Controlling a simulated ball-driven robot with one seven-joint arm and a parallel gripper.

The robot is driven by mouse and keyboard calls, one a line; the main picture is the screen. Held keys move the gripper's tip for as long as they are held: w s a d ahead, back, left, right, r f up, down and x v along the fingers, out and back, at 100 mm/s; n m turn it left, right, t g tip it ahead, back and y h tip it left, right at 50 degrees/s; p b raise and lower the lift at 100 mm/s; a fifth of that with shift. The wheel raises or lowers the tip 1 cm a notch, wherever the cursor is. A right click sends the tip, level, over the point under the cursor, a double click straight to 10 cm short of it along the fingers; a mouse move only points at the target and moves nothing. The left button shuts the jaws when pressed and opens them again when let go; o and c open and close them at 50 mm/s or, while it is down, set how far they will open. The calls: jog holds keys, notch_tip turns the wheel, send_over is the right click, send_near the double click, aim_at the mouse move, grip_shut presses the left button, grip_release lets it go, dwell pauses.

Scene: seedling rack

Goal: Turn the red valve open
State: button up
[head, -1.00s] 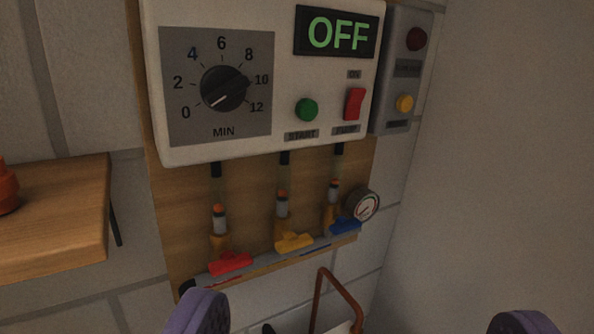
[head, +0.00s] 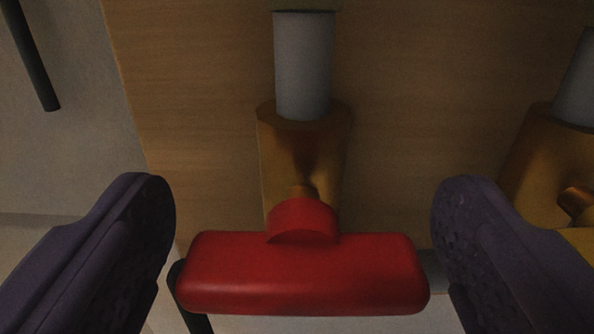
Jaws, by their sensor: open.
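The red valve (head: 303,275) shows large in the lower middle of the head view. Its handle lies crosswise, left to right, at a right angle to the upright pipe. The round red hub joins it to a brass valve body (head: 303,150), with a grey pipe (head: 304,65) rising above. My gripper (head: 302,215) is open, its two purple fingers on either side of the handle. The left finger is close to the handle's left end and the right finger close to its right end. I cannot tell whether either finger touches it.
A wooden backboard (head: 200,90) stands behind the valve. Another brass valve body (head: 545,160) with a grey pipe is at the right edge, near my right finger; a bit of its yellow handle shows. A dark rod (head: 32,60) is at the upper left by the wall.

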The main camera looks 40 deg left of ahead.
jog(key=shift+w, duration=0.1)
jog(key=c, duration=1.1)
jog(key=shift+o, duration=0.2)
jog(key=shift+n, duration=0.3)
jog(key=n+b, duration=0.1)
jog(key=n, duration=0.2)
jog(key=shift+a+n+b, duration=0.1)
jog(key=shift+n+b, duration=0.2)
jog(key=shift+b, duration=0.1)
jog(key=shift+a+n+b, duration=0.1)
jog(key=shift+n+b, duration=0.95)
jog(key=shift+n, duration=1.25)
jog(key=shift+r, duration=0.1)
